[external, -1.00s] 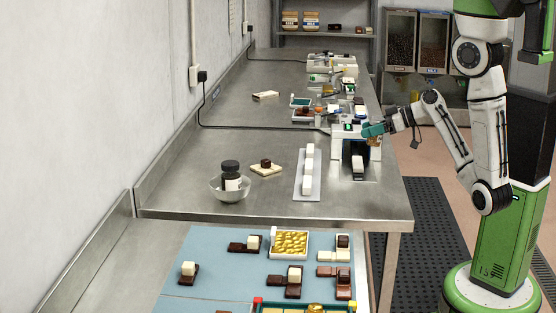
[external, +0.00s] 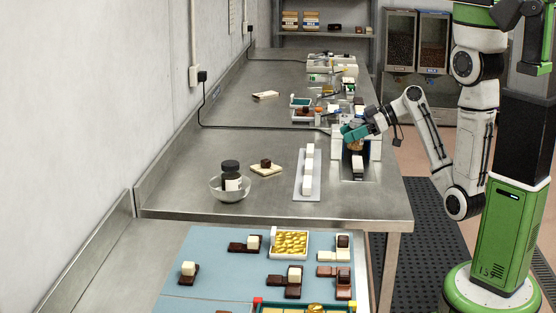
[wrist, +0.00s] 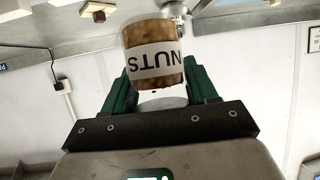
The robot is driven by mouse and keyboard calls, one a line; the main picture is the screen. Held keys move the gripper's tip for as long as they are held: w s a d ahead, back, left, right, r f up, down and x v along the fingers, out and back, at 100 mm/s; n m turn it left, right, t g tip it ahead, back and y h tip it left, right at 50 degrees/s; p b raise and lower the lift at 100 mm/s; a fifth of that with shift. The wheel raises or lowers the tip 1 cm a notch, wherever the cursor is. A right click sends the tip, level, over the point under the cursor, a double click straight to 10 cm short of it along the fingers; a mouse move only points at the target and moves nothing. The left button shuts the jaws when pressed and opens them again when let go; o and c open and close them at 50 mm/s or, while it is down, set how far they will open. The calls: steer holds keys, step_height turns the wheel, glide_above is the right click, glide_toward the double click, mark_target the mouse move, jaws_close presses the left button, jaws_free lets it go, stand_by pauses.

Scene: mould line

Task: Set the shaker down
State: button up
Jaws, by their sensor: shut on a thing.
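The shaker (wrist: 153,45) is a brown, nut-filled jar with a white label reading NUTS. In the wrist view the lettering is upside down, but the bench is at the top of that picture too, so the shaker looks roughly upright. My gripper (wrist: 158,78) has its green fingers shut on it, one on each side. In the external view my gripper (external: 354,132) is over the white machine at the bench's right edge. The shaker (external: 356,146) shows as a small tan shape beneath it. I cannot tell whether its base touches anything.
A pale tray (external: 306,190) with white blocks lies to the left. A glass bowl (external: 231,191) holds a dark-lidded jar. Bare steel bench (external: 250,145) lies further left.

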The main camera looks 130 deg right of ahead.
steer(key=w+a+n+t+y+b, duration=0.1)
steer(key=w+n+y+b, duration=0.35)
steer(key=w, duration=0.55)
steer(key=w+d+f+p, duration=0.1)
steer(key=w+d+f, duration=0.1)
steer(key=w+f, duration=0.1)
steer(key=w+d+f+p, duration=0.1)
steer(key=w+d+f, duration=0.2)
steer(key=w+f, duration=0.1)
steer(key=w+d+f+p, duration=0.1)
steer(key=w+d+f, duration=0.2)
steer(key=w+f, duration=0.1)
steer(key=shift+w+d+f, duration=0.1)
steer(key=shift+f, duration=0.15)
steer(key=shift+f+n, duration=0.25)
steer(key=shift+f, duration=0.2)
steer(key=shift+f, duration=0.1)
